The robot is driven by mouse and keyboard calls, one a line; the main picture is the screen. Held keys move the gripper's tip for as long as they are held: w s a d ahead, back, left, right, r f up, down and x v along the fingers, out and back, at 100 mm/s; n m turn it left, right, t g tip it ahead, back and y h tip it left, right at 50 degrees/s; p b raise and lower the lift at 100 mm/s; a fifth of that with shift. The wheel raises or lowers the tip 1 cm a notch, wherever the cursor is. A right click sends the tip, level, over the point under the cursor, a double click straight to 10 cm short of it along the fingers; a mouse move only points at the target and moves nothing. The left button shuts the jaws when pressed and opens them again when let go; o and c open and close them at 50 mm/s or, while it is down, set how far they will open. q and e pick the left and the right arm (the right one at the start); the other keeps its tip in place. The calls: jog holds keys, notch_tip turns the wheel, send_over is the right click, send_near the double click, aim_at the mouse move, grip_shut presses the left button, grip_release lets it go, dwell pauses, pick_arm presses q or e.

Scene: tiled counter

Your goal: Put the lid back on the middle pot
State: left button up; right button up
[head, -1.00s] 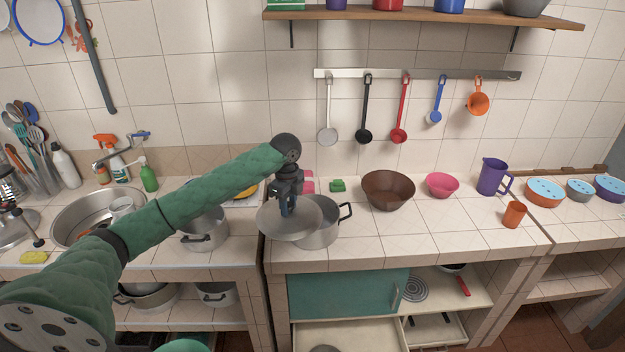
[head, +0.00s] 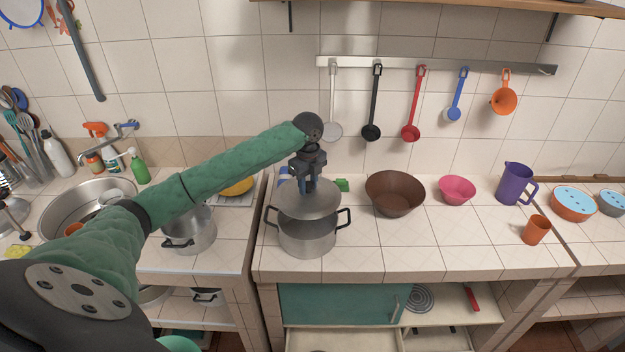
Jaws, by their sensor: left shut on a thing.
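The middle pot (head: 307,240) is a grey metal pot with two black handles, standing on the tiled counter. My left gripper (head: 308,186) is shut on the grey round lid (head: 309,204) and holds it from above. The lid is over the pot's opening, toward its back, and covers most of it. The near part of the pot's rim shows below the lid. I cannot tell whether the lid touches the rim. My right gripper is not in view.
Another pot (head: 190,235) stands to the left, partly behind my left arm. A brown bowl (head: 395,195), a pink bowl (head: 457,190), a purple jug (head: 515,183) and an orange cup (head: 536,230) stand to the right.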

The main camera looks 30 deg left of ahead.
aim_at(307, 192)
pick_arm(q)
jog(key=shift+s, duration=0.5)
jog(key=shift+s+f, duration=0.1)
jog(key=shift+f, duration=0.15)
jog(key=shift+w+f, duration=0.25)
jog(key=shift+f, duration=0.4)
jog(key=shift+w+f, duration=0.2)
jog(key=shift+f, duration=0.4)
jog(key=shift+s+f, duration=0.3)
jog(key=shift+f, duration=0.5)
jog(key=shift+w+f, duration=0.15)
jog(key=shift+f, duration=0.45)
jog(key=shift+f, duration=0.15)
jog(key=o, duration=1.6)
